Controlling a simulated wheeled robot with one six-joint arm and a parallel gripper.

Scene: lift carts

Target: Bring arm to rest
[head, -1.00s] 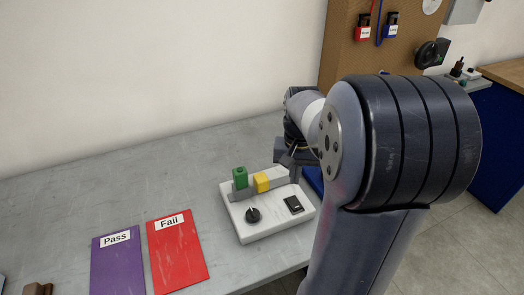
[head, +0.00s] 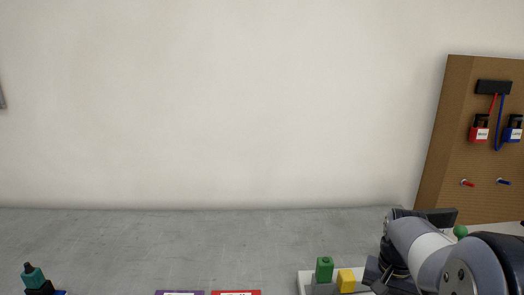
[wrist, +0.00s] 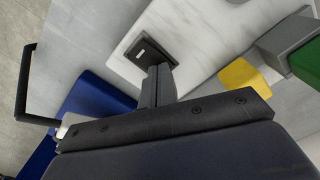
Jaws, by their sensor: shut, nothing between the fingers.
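My arm (head: 420,250) shows at the lower right of the head view, folded over the right end of the grey table. In the wrist view my gripper (wrist: 156,88) is shut, its dark fingers together and empty. The fingers appear over the white control box (wrist: 195,30), close to its black rocker switch (wrist: 150,52); I cannot tell whether they touch it.
The grey table (head: 200,235) is clear toward the wall. Purple (head: 180,293) and red (head: 236,293) mats show at the bottom edge. A teal-and-black object (head: 36,278) stands at left. A pegboard (head: 455,150) with padlocks rises at right. Blue items (wrist: 95,105) lie below in the wrist view.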

